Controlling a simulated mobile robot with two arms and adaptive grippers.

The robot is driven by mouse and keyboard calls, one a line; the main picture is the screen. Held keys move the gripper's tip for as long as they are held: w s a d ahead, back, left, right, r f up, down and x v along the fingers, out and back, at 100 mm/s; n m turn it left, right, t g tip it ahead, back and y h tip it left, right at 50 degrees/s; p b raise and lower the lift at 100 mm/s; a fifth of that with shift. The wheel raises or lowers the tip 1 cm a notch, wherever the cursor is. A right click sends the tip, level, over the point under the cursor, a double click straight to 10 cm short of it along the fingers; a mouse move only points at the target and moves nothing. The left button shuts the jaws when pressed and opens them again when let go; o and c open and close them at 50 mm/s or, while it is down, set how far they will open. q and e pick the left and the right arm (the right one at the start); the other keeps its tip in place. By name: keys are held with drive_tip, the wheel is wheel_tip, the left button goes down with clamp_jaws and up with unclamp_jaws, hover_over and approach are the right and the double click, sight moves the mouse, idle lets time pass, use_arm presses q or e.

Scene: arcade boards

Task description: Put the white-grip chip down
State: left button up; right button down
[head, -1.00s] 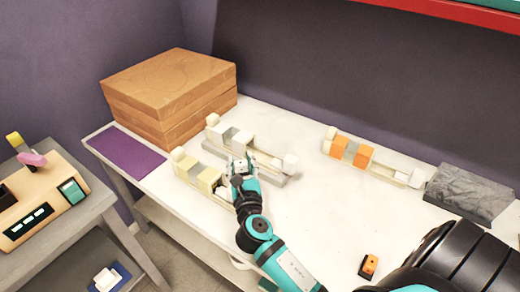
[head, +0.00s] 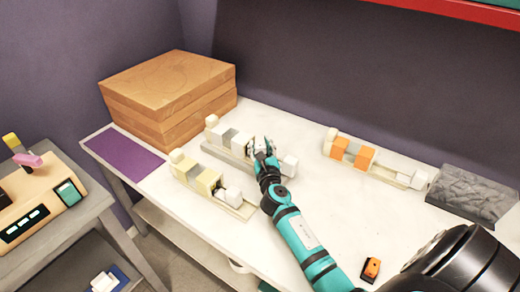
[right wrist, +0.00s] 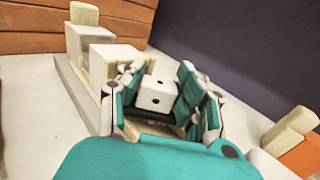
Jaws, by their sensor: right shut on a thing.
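My right gripper (head: 262,148) is shut on a white block with black dots, the white-grip chip (right wrist: 157,95). In the right wrist view the chip sits between the teal and white fingers. The gripper is over the right part of the middle board (head: 215,152), which carries white and grey blocks (head: 229,136). In the right wrist view the chip is in line with this board's white block (right wrist: 112,62). I cannot tell whether the chip touches the board. My left gripper is not in view.
A front board with yellow blocks (head: 207,181) lies close by. A board with orange blocks (head: 364,157) stands right, beside a grey stone slab (head: 470,193). A wooden box (head: 168,88) and purple mat (head: 124,153) are left. A small orange item (head: 370,269) lies in front.

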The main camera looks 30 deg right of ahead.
drive_tip(key=shift+r, duration=0.1)
drive_tip(key=c, duration=1.4)
unclamp_jaws()
drive_tip(key=shift+f, duration=0.2)
drive_tip(key=o, duration=0.5)
